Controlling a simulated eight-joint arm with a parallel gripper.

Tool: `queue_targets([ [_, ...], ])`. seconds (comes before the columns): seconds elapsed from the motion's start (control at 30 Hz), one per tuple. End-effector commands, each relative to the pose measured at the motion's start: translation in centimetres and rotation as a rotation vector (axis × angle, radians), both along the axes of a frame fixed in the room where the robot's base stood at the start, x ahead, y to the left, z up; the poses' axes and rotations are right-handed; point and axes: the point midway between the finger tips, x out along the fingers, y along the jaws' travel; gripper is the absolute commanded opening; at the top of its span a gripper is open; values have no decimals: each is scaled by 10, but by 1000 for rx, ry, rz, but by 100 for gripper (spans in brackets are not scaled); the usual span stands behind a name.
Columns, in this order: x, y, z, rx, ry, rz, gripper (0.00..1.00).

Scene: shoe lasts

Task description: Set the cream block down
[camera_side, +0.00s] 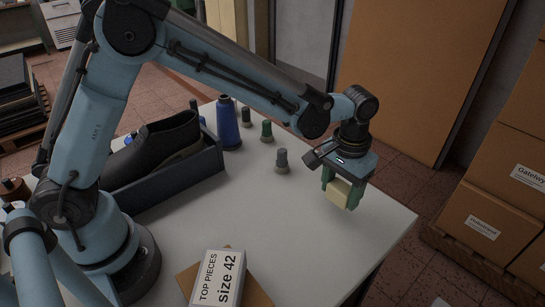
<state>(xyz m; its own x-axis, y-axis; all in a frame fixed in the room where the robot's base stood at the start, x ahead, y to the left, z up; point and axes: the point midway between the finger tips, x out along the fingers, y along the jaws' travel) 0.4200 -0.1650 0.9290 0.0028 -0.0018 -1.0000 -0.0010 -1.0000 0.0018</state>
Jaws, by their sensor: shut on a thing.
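The cream block (338,194) is between the fingers of my gripper (340,187), near the right end of the white table (300,225). My gripper points down and is shut on the block, with green fingers on either side of it.
A grey peg-like piece (282,161), green spools (267,130) and a blue thread cone (228,123) stand behind. A dark tray (180,182) holds a black shoe (155,150). A white "size 42" box (219,278) lies at the front. The table between is clear.

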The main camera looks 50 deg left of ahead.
Motion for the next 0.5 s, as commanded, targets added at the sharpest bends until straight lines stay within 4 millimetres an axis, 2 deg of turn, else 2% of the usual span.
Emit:
queue_targets([
  [0.1, 0, 0, -19, 0, 0, 0, 32],
  [0.2, 0, 0, -29, 0, 0, 0, 32],
  [0.5, -1, 0, -31, 0, 0, 1, 32],
])
